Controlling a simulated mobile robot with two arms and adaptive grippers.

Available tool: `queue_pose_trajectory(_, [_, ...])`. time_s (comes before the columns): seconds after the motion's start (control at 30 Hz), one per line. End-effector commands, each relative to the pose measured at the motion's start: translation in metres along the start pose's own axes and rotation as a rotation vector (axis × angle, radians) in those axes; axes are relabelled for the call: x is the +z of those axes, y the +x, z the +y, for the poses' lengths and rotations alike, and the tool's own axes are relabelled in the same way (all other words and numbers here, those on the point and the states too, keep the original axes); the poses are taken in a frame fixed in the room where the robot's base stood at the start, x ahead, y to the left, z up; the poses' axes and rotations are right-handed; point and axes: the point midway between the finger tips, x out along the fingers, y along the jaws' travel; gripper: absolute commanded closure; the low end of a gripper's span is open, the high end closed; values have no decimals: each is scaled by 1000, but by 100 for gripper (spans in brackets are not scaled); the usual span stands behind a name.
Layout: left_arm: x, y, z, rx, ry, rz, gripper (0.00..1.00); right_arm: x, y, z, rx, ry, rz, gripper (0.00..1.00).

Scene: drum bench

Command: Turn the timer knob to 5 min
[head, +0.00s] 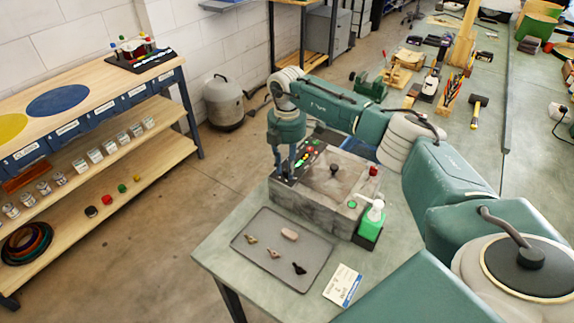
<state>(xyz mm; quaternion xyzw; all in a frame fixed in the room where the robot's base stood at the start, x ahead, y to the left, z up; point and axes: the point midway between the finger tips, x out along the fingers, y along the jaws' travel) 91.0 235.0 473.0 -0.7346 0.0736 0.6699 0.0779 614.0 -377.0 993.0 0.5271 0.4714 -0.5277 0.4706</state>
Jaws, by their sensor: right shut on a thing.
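The grey drum machine (312,207) stands on the bench and has a dark control panel (318,146) along its left side with small green, yellow and red buttons. My right gripper (291,176) points down at the near end of this panel. Its fingers are shut on the timer knob, which they hide. The knob's pointer and the minute marks cannot be read. My left gripper is not in view.
On the bench, a grey tray (262,270) holds several small pieces, beside a white card (342,284). A red button (374,171) tops the machine. A wooden shelf bench (85,85) stands left.

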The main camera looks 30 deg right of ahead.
Motion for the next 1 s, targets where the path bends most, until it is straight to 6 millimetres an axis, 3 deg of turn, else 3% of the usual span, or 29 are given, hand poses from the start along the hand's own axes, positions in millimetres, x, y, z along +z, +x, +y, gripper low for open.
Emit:
queue_pose_trajectory(0.63, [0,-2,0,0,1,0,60,0,-2,2,8,53,1,100])
queue_pose_trajectory(0.67, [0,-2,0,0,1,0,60,0,-2,2,8,53,1,74])
queue_pose_trajectory(0.73, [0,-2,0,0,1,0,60,0,-2,2,7,53,0,60])
queue_pose_trajectory(0.77, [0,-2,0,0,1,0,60,0,-2,2,7,52,0,57])
queue_pose_trajectory(1.0, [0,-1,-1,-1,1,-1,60,0,-1,1,3,51,0,57])
